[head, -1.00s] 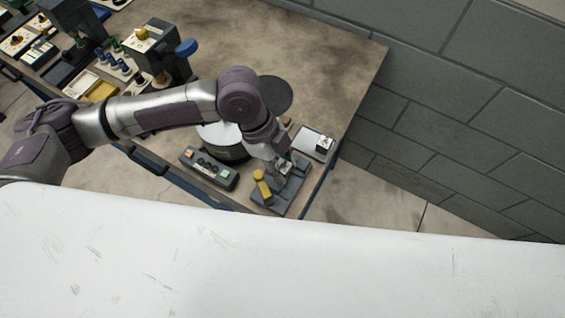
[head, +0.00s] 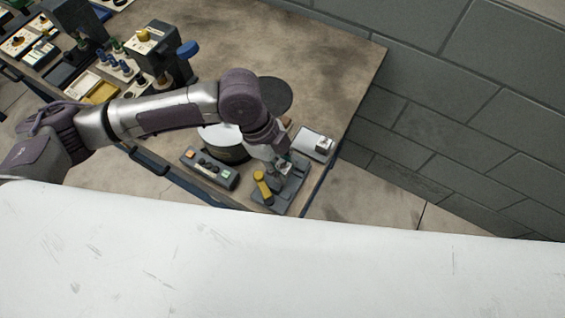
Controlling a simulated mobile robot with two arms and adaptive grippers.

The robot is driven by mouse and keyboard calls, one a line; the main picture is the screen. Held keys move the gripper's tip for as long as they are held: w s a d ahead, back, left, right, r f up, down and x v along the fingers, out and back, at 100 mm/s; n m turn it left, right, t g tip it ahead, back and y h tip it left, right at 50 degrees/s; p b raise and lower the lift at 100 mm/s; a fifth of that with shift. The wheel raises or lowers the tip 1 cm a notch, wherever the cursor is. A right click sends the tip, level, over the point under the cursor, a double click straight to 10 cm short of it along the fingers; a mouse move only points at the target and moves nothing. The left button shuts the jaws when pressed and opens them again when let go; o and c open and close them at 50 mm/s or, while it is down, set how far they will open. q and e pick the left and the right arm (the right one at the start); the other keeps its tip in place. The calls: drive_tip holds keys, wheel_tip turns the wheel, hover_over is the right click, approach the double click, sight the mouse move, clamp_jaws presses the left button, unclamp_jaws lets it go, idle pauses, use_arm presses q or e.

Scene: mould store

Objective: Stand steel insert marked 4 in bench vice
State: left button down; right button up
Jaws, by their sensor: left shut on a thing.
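The bench vice (head: 292,194) is a grey block with a yellow handle (head: 263,188) near the table's front right corner. My left gripper (head: 282,165) points down at the vice and is shut on a small steel insert (head: 283,169). The insert is at the vice jaws, largely covered by the fingers. I cannot tell whether it touches the vice, and its mark is too small to read. Another small metal block (head: 324,145) sits on a pale tray (head: 306,139) just behind and right of the vice. My right gripper is not in view.
A control box with buttons (head: 209,168) and a round pot with a pale top (head: 222,138) stand left of the vice. A dark round disc (head: 275,94) lies behind. Several tools and trays fill the table's left end. The back middle of the table (head: 300,50) is clear.

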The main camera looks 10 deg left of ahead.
use_arm(q)
drive_tip(key=shift+p, duration=0.4)
idle(0.5)
drive_tip(key=c, duration=0.7)
unclamp_jaws()
drive_tip(key=o, duration=0.4)
drive_tip(key=shift+r, duration=0.1)
drive_tip(key=shift+r+p, duration=3.7)
drive_tip(key=shift+p, duration=0.2)
